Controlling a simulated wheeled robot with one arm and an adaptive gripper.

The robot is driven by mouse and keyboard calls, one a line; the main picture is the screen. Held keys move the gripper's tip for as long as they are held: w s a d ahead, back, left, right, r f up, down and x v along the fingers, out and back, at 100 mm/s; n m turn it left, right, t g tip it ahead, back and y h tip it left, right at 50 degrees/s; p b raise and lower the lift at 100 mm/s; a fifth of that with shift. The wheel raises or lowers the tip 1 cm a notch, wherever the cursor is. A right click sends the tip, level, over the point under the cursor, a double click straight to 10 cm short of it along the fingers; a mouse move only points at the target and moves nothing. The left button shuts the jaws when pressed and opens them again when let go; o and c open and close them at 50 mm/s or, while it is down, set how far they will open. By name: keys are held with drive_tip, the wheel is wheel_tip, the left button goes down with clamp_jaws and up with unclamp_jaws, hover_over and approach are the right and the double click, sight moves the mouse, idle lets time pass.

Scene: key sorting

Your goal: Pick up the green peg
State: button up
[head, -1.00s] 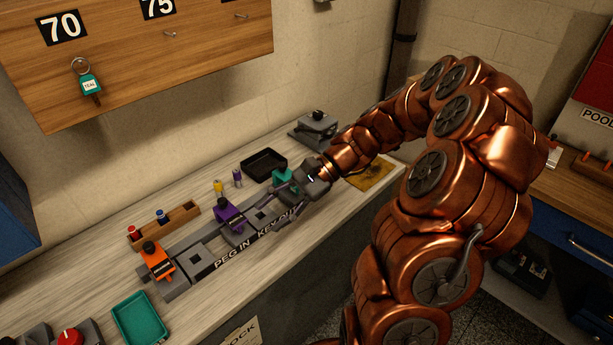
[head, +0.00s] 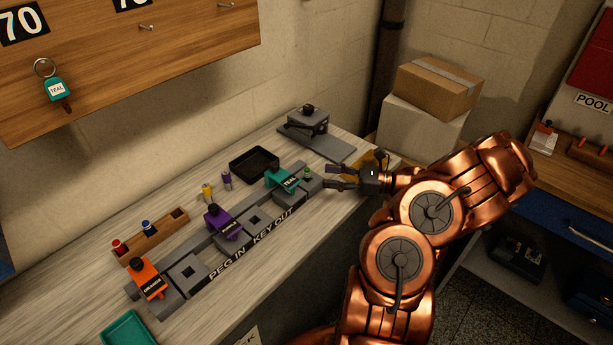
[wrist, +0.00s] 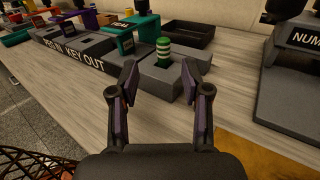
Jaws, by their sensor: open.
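The green peg (wrist: 163,50), with pale bands, stands upright in the grey end block (wrist: 155,82) of the key rail in the wrist view. In the head view the peg (head: 307,173) is small, just right of the teal key holder (head: 284,179). My gripper (head: 326,178) is open and empty, low over the counter at the rail's right end. In the wrist view my gripper (wrist: 168,80) has its two fingers spread, with the peg ahead of and between them, not touching. The peg's lower end is hidden in the block.
A black tray (head: 252,165) lies behind the rail. A grey stamping device (head: 312,128) stands at the back right. A purple holder (head: 220,222) and an orange holder (head: 151,278) sit along the rail. A wooden peg rack (head: 152,240) and loose yellow and purple pegs stand behind it.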

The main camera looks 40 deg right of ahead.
sight(308, 172)
drive_tip(key=x, duration=0.2)
drive_tip(key=p+x, duration=0.1)
drive_tip(key=x, duration=0.3)
drive_tip(key=shift+w+r, duration=0.25)
drive_tip(key=shift+w, duration=0.05)
drive_tip(key=shift+w+a+f, duration=0.1)
drive_tip(key=shift+w+a, duration=0.1)
drive_tip(key=shift+w, duration=0.05)
drive_tip(key=shift+c, duration=0.3)
clamp_jaws()
